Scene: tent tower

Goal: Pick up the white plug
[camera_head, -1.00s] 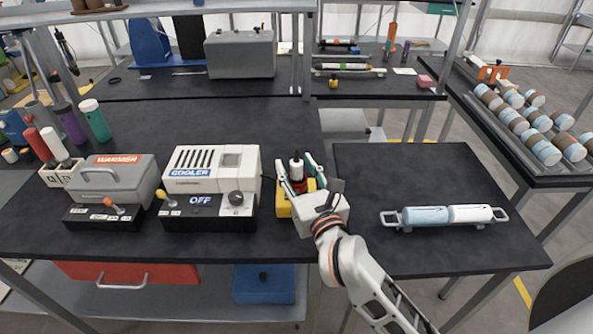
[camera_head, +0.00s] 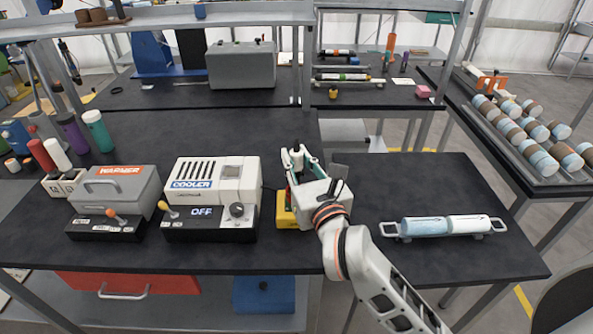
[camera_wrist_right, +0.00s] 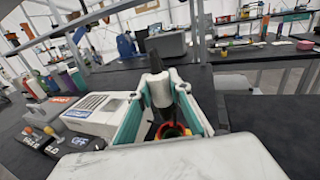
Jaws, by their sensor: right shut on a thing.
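The white plug (camera_wrist_right: 160,88) has a dark top and sits between the teal-lined fingers of my right gripper (camera_wrist_right: 158,98) in the right wrist view. The right gripper (camera_head: 301,163) is shut on it, and in the head view it mostly hides the plug. A yellow block (camera_head: 285,211) stands on the dark table under the gripper, partly hidden. A red and yellow ring (camera_wrist_right: 172,131) shows below the plug in the right wrist view. I cannot tell whether the plug is clear of the block. My left gripper is not in view.
The cooler box (camera_head: 212,187) stands close to the left of the yellow block, with the warmer box (camera_head: 118,192) farther left. A rack with a blue and a white cylinder (camera_head: 447,227) lies to the right. The table behind the cooler is largely clear.

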